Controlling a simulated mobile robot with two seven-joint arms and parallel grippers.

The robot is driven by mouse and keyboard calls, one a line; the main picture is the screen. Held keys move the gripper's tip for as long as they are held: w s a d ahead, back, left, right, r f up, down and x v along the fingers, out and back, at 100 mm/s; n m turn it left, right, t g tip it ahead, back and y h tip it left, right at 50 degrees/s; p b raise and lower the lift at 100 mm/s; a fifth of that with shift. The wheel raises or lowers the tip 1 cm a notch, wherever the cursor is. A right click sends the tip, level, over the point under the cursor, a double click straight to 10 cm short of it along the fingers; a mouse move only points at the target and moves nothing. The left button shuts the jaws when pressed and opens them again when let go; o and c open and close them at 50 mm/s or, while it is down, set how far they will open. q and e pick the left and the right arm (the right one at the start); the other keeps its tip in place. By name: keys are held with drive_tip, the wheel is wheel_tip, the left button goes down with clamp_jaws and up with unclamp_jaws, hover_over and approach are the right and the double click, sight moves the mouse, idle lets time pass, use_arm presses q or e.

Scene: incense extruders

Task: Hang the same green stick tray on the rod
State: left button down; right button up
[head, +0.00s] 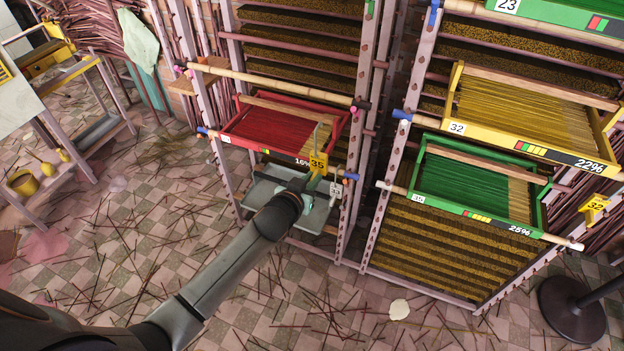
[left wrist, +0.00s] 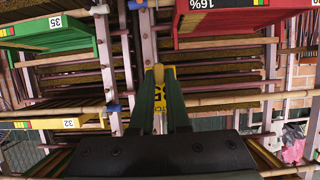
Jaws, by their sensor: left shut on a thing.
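The green stick tray (head: 470,212), marked 35 and 25%, sits in the right-hand rack, full of green sticks. A pale rod (head: 560,241) runs along its front, sticking out at both ends. My left gripper (head: 314,178) is well to the left of it, in front of the left rack. The gripper is shut on a yellow tag (head: 318,161) numbered 35. The tag also shows between the fingers in the left wrist view (left wrist: 159,75), where the green tray (left wrist: 55,38) is at the upper left, apart from the gripper. My right gripper is out of view.
A red stick tray (head: 270,147) marked 16% is just behind my left gripper, with a grey tray (head: 262,190) below. A yellow stick tray (head: 500,132) marked 32 sits above the green one. A dark post base (head: 572,310) stands at lower right. Fallen sticks litter the floor.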

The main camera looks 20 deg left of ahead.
use_arm(q)
drive_tip(key=shift+s+r, duration=0.1)
drive_tip(key=shift+r, duration=1.2)
drive_tip(key=s, duration=0.9)
drive_tip(key=shift+a, duration=0.3)
drive_tip(key=shift+w, duration=0.1)
